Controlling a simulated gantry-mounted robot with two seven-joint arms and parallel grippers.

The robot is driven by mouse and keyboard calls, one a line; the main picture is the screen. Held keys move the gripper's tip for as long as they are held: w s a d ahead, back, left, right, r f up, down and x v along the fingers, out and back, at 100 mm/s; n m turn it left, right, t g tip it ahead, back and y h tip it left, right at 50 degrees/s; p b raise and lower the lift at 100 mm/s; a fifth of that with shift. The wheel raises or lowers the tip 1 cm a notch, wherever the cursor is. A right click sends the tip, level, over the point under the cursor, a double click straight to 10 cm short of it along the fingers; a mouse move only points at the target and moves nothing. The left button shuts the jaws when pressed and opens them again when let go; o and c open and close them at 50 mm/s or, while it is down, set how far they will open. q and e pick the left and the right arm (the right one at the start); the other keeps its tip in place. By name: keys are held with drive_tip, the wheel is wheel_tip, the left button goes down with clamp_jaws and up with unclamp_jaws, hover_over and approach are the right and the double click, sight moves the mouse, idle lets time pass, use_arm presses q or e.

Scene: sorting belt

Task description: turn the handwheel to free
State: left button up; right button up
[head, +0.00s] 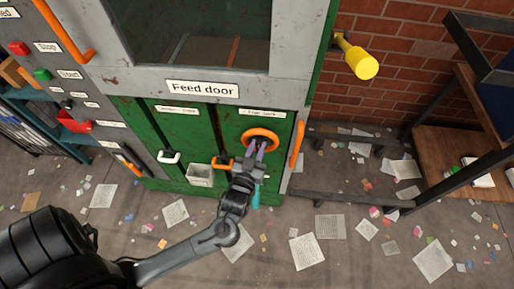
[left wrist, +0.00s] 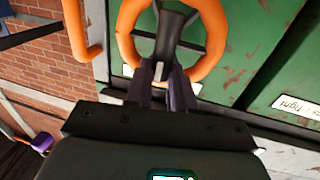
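The handwheel (head: 260,134) is an orange ring on the right part of the green machine front, under a small label too blurred to read surely. In the left wrist view the handwheel (left wrist: 125,35) fills the top centre, with a dark spoke or hub inside the ring. My left gripper (head: 258,151) reaches the wheel from below. In the left wrist view the left gripper's fingers (left wrist: 164,75) lie close together over the lower rim, with the dark spoke between them. The fingers hide the rim there. My right gripper is in neither view.
An orange bar handle (head: 297,144) stands just right of the wheel. A white-handled lever (head: 169,157) and a pale box (head: 200,175) are to its left. A yellow-ended cylinder (head: 361,63) juts out at upper right. Papers litter the floor.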

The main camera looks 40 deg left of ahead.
use_arm(q)
clamp_jaws()
drive_tip(key=shift+n, duration=0.3)
drive_tip(key=shift+s+a+f+n+t+y+b, duration=0.1)
drive_tip(key=shift+s+a+n+t+y+b, duration=0.1)
drive_tip(key=shift+n, duration=0.9)
drive_tip(key=shift+s+a+f+n+t+y+b, duration=0.1)
drive_tip(key=shift+a+f+n+y, duration=0.1)
drive_tip(key=shift+n, duration=0.9)
drive_tip(key=shift+s+a+f+n+t+y+b, duration=0.1)
drive_tip(key=shift+s+a+n+y+b, duration=0.1)
drive_tip(key=shift+n, duration=0.9)
drive_tip(key=o, duration=0.8)
unclamp_jaws()
drive_tip(key=shift+o, duration=0.2)
